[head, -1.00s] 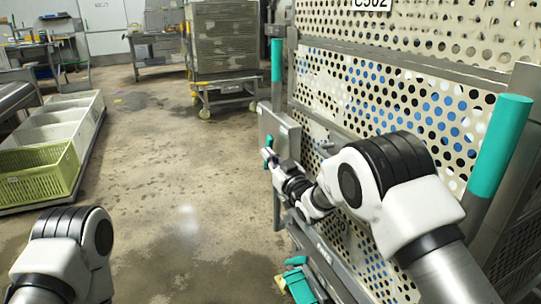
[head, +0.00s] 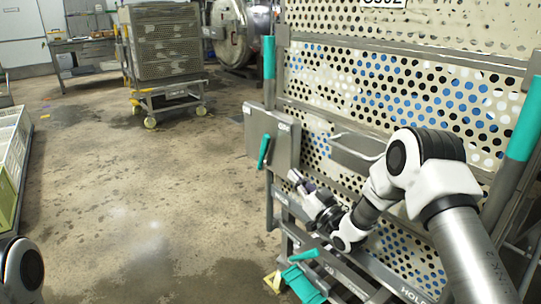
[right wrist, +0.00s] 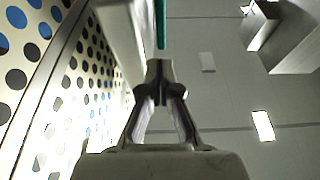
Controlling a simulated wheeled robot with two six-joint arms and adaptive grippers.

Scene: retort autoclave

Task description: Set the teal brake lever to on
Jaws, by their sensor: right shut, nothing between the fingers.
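A teal lever (head: 264,150) sits on the front of a grey box (head: 284,140) at the cart's left corner, tilted slightly from upright. My right gripper (head: 295,178) is shut and empty, below and to the right of that lever and apart from it. In the right wrist view the closed fingertips (right wrist: 160,70) point up, with a teal bar (right wrist: 161,22) beyond them. Another teal part (head: 302,283), like a pedal, with a teal bar (head: 305,255) above it, is low at the cart's foot. I cannot tell the on mark. My left gripper is out of view.
The perforated cart side (head: 400,100) stands close on the right, with teal-gripped posts (head: 268,58) at its ends. A caged trolley (head: 165,45) stands at the back. Crates (head: 12,150) line the left edge. The floor between is clear.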

